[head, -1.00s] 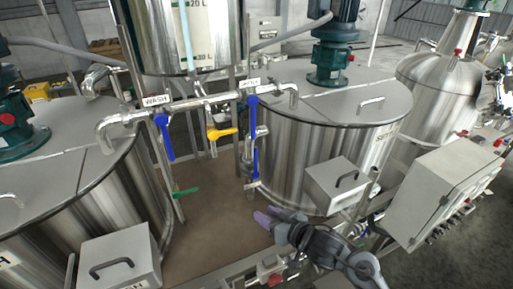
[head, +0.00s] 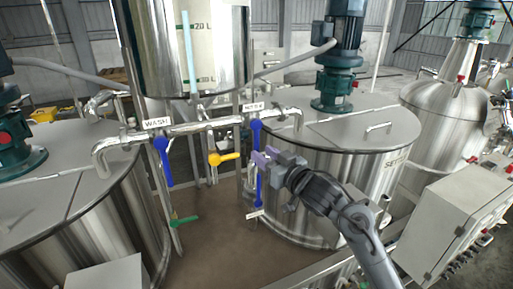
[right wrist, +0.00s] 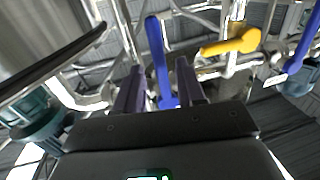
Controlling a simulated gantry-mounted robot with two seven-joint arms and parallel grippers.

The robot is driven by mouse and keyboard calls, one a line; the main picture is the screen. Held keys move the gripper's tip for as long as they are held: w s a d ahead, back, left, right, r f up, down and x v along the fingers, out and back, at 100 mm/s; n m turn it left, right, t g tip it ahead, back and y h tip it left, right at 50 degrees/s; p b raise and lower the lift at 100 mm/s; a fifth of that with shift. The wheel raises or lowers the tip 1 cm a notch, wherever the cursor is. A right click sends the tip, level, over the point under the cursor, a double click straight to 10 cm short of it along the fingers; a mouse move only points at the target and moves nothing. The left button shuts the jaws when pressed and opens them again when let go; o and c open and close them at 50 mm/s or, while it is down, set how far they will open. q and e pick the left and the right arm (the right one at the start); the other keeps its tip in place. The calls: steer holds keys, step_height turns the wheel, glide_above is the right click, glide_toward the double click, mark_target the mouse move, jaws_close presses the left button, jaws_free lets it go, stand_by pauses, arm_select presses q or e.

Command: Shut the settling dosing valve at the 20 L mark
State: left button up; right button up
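The settling dosing valve's blue handle (head: 255,132) hangs down under a small label on the right half of the steel pipe. My right gripper (head: 264,158) is beside it, hiding part of the blue. In the right wrist view the two dark purple fingers are apart, with a blue handle (right wrist: 156,52) showing between them; I cannot tell whether they touch it. The steel dosing tank (head: 160,60) stands behind the pipe. Its pale blue level strip (head: 189,50) runs past the 20 L mark (head: 202,27); the exact level is hard to read. My left gripper is out of view.
The WASH valve's blue handle (head: 163,160) hangs to the left. A yellow handle (head: 223,159) lies between the valves, close to my gripper. A green handle (head: 183,221) is lower left. Large tanks stand on both sides.

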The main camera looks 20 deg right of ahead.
mark_target(258, 150)
steer(key=shift+p+x, duration=0.35)
steer(key=shift+x, duration=1.85)
steer(key=shift+c, duration=0.3)
jaws_close()
